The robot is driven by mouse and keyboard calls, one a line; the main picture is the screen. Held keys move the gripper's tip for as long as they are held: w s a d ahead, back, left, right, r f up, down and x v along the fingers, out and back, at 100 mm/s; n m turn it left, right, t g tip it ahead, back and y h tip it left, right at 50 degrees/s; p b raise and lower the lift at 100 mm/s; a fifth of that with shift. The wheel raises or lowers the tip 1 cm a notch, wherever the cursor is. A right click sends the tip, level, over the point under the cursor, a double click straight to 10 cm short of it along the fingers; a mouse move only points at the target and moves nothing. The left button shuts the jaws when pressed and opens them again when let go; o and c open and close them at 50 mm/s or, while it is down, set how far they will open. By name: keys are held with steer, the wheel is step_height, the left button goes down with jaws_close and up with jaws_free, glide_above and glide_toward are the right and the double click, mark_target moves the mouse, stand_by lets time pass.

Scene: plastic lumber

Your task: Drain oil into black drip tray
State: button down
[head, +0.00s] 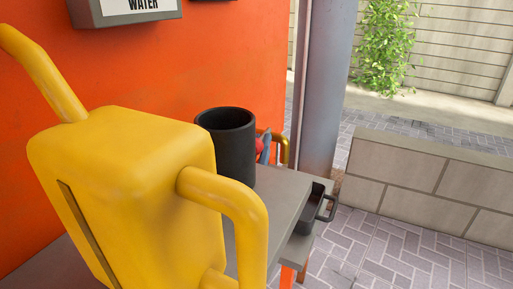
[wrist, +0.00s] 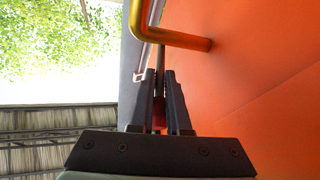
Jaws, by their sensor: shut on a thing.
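The black drip tray (head: 309,216), with a loop handle at its right, sits low at the right end of the grey bench. My gripper (wrist: 160,75) has its two dark fingers close together, shut on a small red piece (wrist: 159,117) that mostly hides between them. A bent brass pipe (wrist: 185,40) comes off the orange wall beyond the fingertips. In the head view, the red piece (head: 259,146) and brass pipe (head: 285,151) show just behind a black cylindrical pot (head: 226,142), which hides part of them. No oil flow is visible.
A large yellow can (head: 125,170) with spout and handle fills the left foreground and hides much of the bench (head: 268,205). The orange wall (head: 90,65) stands behind. A grey post (head: 322,90) and a low block wall (head: 430,190) are at right.

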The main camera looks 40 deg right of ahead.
steer(key=n+t+y+p, duration=0.1)
steer(key=t, duration=0.1)
steer(key=s+d+n+t+y+p, duration=0.1)
steer(key=y, duration=0.1)
steer(key=r+n+t+y, duration=0.1)
steer(key=n+t+y, duration=0.1)
steer(key=shift+s+d+t+p, duration=0.3)
steer(key=shift+s+p, duration=0.1)
steer(key=c, duration=0.8)
jaws_free()
steer(key=shift+a, duration=0.1)
steer(key=shift+f+y, duration=0.2)
steer(key=shift+y, duration=0.1)
